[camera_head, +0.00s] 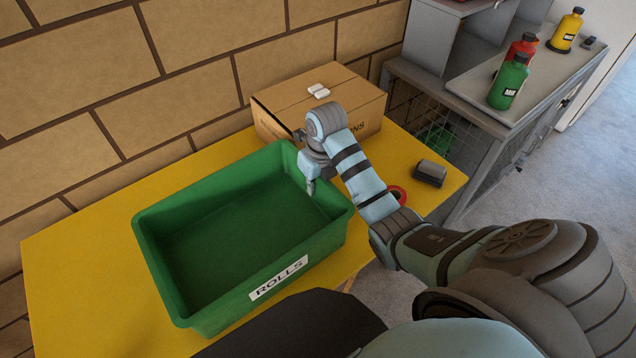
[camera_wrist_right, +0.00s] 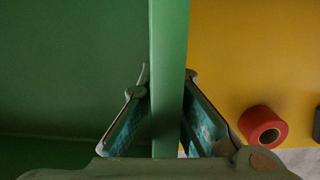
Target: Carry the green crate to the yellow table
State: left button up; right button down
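The green crate (camera_head: 168,262), labelled ROLLS, is empty and sits upright over the left and middle part of the yellow table (camera_head: 75,280). It appears to rest on the top. My right gripper (camera_head: 310,185) is at the crate's right-hand wall. In the right wrist view, its fingers (camera_wrist_right: 168,80) lie on both sides of the crate's rim (camera_wrist_right: 168,40), one inside and one outside, with their tips close against it. It looks shut on that wall. My left gripper is in neither view.
A cardboard box (camera_head: 335,92) with small white pieces stands behind the crate. A red roll (camera_head: 397,194) and a grey object (camera_head: 430,173) lie on the table to the right. A brick wall is behind. A grey cabinet (camera_head: 480,95) with red, green and yellow bottles stands right.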

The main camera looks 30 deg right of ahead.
jog(key=shift+f, duration=0.25)
jog(key=c, duration=2.2)
grip_release()
jog(key=shift+f, duration=0.25)
jog(key=shift+c, duration=0.2)
jog(key=o, duration=0.4)
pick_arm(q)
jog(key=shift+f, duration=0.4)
pick_arm(e)
jog(key=shift+o, duration=0.2)
jog(key=shift+r, duration=0.15)
jog(key=r+p, duration=0.2)
jog(key=r, duration=0.3)
jog(key=shift+s+d+r+p, duration=0.1)
jog(key=shift+s+p, duration=0.15)
jog(key=shift+p, duration=0.15)
pick_arm(q)
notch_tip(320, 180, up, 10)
jog(key=p, duration=0.7)
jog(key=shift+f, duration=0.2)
pick_arm(e)
notch_tip(320, 180, up, 7)
jog(key=s, duration=0.1)
jog(key=shift+s+d, duration=0.15)
